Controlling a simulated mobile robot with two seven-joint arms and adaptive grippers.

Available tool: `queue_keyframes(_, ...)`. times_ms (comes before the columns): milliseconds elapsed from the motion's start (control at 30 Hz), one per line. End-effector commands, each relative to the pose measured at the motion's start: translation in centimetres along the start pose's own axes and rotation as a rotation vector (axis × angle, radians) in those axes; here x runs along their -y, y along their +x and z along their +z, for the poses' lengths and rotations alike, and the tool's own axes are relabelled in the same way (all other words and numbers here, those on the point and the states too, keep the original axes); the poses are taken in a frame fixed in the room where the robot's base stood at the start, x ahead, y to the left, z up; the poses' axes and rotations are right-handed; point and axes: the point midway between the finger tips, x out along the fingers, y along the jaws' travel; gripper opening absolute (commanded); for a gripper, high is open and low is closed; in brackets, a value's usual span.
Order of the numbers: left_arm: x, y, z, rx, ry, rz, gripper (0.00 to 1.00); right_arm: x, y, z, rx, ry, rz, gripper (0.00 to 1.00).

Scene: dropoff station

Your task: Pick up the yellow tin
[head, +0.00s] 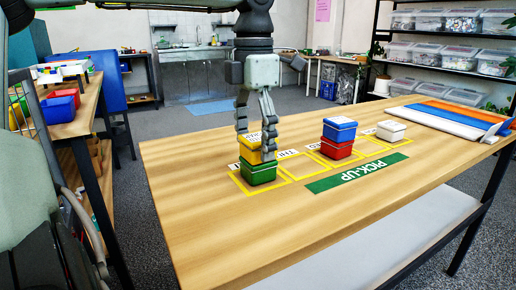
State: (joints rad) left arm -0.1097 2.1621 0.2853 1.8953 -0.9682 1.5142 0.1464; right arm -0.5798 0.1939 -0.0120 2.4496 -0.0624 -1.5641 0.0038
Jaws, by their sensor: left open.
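The yellow tin (249,156) sits on top of a green tin (260,174) in the leftmost yellow-outlined square on the table (215,225). It has a white label on its lid. My left gripper (256,146) points straight down over this stack, with its fingers on either side of the yellow tin. The fingers are open. They hide part of the yellow tin, and I cannot tell whether they touch it. My right gripper is not in view.
A blue tin (340,130) stands on a red tin (337,149) in the middle square. A white tin (391,131) stands alone farther right. A green PICK-UP sign (357,173) lies in front. The table's near left is clear.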

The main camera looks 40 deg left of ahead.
Motion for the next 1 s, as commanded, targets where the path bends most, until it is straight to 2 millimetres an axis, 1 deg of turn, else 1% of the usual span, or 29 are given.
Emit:
queue_keyframes(67,0.03,0.46,0.02,0.002,0.001,0.000,0.74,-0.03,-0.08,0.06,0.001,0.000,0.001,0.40)
queue_keyframes(233,0.01,0.44,0.02,0.002,0.000,0.000,0.74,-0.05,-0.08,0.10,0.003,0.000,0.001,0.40)
queue_keyframes(267,0.01,0.44,0.02,0.002,0.000,0.000,0.72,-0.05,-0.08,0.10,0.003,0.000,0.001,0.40)
queue_keyframes(700,0.00,0.41,0.02,0.002,0.000,0.000,0.17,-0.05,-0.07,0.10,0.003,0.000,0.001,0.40)
queue_keyframes(1000,-0.01,0.17,0.04,0.003,0.000,0.001,0.16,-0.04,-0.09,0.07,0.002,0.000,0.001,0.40)
